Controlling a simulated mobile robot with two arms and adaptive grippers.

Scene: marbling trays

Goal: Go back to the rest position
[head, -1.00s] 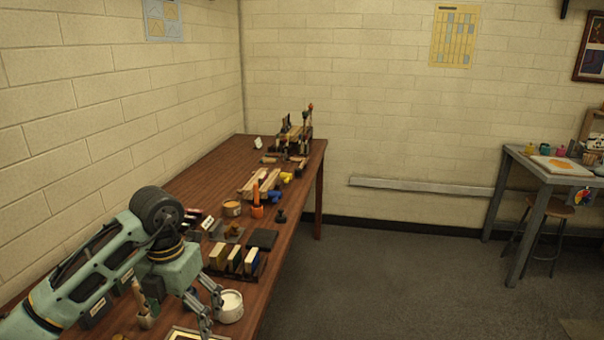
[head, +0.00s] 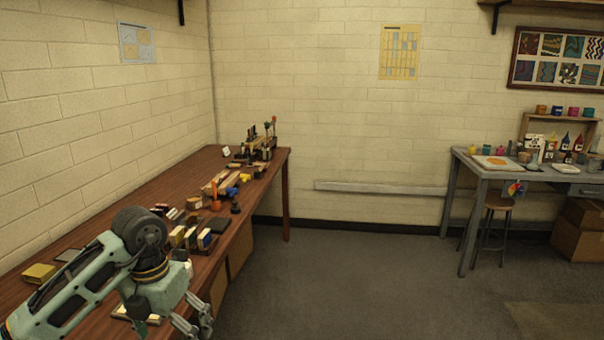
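My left gripper (head: 195,318) hangs at the lower left of the head view, at the end of my teal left arm, by the front edge of the wooden bench (head: 262,178). Its two fingers point down and stand apart, with nothing seen between them. My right gripper is not in view.
The bench along the left wall holds a rack of upright blocks (head: 191,238), a dark flat pad (head: 220,226), an orange tool (head: 215,196) and a yellow block (head: 39,273). A grey table (head: 478,168) with paints and a stool (head: 497,203) stand right. The floor (head: 345,275) between is open.

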